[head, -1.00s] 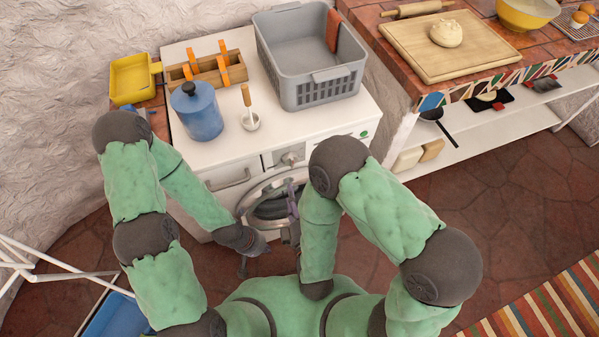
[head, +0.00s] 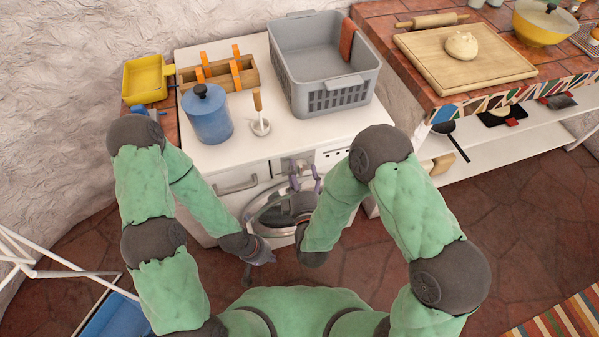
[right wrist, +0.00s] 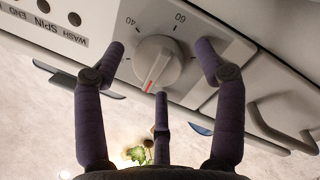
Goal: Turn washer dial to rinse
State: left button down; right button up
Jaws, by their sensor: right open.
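The washer (head: 290,142) stands under the counter items, with its round door (head: 262,215) low on the front. In the right wrist view its white dial (right wrist: 157,62) has a red mark and the numbers 40 and 60 around it. My right gripper (right wrist: 160,65) is open, with purple fingers spread around the dial and no clear grip on it. In the head view it (head: 305,178) is at the upper front panel. My left gripper (head: 260,254) hangs in front of the lower door, its fingers too small to judge. No rinse label is readable.
The words WASH, SPIN and END stand beside dark round spots on the panel (right wrist: 48,22). A drawer handle (head: 237,186) is on the washer front. A grey basket (head: 325,97), a blue canister (head: 208,120) and a small white piece with a wooden handle (head: 260,125) stand on top.

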jog(key=c, duration=1.1)
jog(key=shift+c, duration=0.2)
